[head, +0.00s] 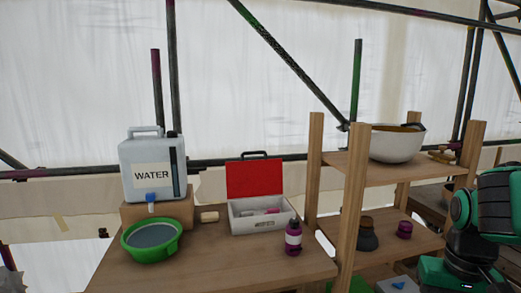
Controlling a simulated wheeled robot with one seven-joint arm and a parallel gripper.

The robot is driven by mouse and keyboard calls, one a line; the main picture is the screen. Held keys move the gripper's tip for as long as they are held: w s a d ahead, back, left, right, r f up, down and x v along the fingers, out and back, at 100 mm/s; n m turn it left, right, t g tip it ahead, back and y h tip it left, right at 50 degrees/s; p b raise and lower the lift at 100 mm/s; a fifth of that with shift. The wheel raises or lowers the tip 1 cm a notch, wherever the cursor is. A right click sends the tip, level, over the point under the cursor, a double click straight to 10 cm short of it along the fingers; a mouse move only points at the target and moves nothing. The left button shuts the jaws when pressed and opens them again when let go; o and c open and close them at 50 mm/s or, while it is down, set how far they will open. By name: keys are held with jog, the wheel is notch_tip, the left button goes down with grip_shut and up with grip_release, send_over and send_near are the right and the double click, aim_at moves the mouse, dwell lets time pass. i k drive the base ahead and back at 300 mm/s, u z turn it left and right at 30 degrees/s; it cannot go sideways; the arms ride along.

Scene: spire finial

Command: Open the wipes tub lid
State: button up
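No tub that I can clearly tell as the wipes tub shows in the head view. A pale grey item with a blue part on top (398,284) is cut off by the bottom edge, below the shelf unit; I cannot tell what it is. A small purple round container (404,230) stands on the lower shelf, too small to identify. A white case (262,222) with its red lid (254,179) raised stands on the table. Part of my green and black arm shows at the right edge, but my gripper's fingers cannot be made out.
The wooden table (215,265) also holds a water container (153,165) on a wooden block, a green basin (151,239) and a purple bottle (293,239). The wooden shelf unit (345,200) holds a white bowl (396,145) and a dark pot (367,235). The table's front middle is clear.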

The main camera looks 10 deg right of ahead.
aim_at(244, 179)
jog(key=i, duration=0.85)
jog(key=u, duration=0.05)
